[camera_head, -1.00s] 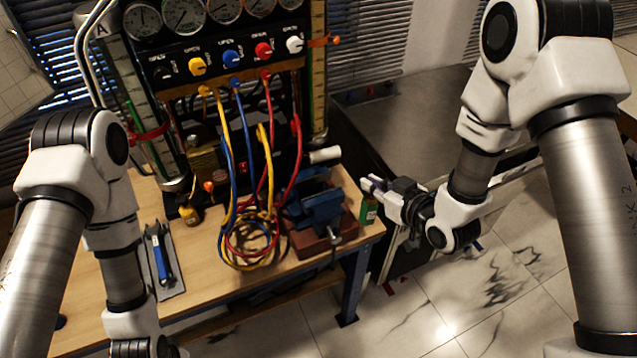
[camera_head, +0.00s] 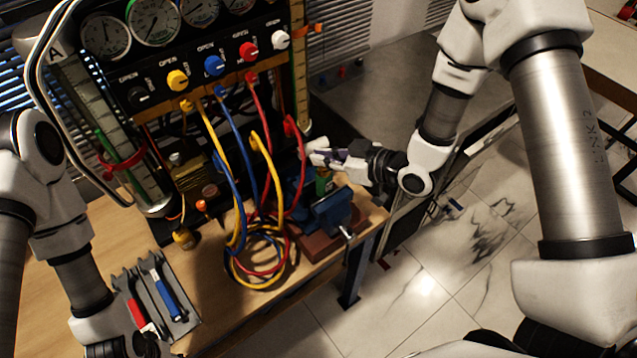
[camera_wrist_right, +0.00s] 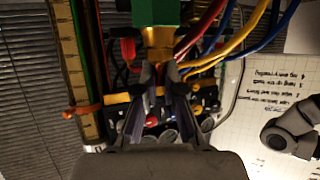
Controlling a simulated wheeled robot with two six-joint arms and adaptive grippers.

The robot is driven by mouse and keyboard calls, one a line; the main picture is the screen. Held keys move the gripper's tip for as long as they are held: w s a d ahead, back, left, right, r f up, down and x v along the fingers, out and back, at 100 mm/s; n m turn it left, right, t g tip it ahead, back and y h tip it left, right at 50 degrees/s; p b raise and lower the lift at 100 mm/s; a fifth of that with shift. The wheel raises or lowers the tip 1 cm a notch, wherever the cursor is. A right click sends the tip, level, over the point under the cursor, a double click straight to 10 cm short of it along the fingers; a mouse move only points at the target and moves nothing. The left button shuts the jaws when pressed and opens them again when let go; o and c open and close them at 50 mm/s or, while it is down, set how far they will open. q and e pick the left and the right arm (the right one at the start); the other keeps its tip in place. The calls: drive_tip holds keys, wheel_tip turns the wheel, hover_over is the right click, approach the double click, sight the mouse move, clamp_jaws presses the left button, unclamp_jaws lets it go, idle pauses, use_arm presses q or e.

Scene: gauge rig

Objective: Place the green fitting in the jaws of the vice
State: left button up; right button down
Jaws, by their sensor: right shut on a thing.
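The green fitting (camera_head: 323,183) is a green block with a brass end. In the right wrist view its green body (camera_wrist_right: 155,12) is at the top, with the brass part (camera_wrist_right: 158,45) at the fingertips. My right gripper (camera_head: 328,160) is shut on it; its fingers also show in the right wrist view (camera_wrist_right: 160,72). The blue vice (camera_head: 333,208) stands on a red-brown base near the front right table corner. In the head view the fitting shows just behind and above the vice. I cannot tell whether they touch.
The gauge panel (camera_head: 215,75) stands behind, with red, blue and yellow hoses (camera_head: 240,210) hanging and coiled left of the vice. A grey tray (camera_head: 185,325) with blue and red tools lies at the front left. The table's right corner is clear.

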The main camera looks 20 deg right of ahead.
sight(330, 173)
drive_tip(key=f+b, duration=0.2)
drive_tip(key=f, duration=0.3)
drive_tip(key=shift+w+a+f+b, duration=0.1)
drive_tip(key=shift+w+b, duration=0.2)
drive_tip(key=shift+b, duration=0.1)
drive_tip(key=shift+w+a, duration=0.1)
drive_tip(key=shift+a, duration=0.1)
drive_tip(key=shift+d, duration=0.1)
drive_tip(key=shift+s+d, duration=0.1)
drive_tip(key=shift+s, duration=0.15)
drive_tip(key=c, duration=1.3)
unclamp_jaws()
use_arm(q)
wheel_tip(330, 173, down, 4)
drive_tip(key=shift+w+a, duration=0.15)
use_arm(e)
drive_tip(key=shift+w, duration=0.1)
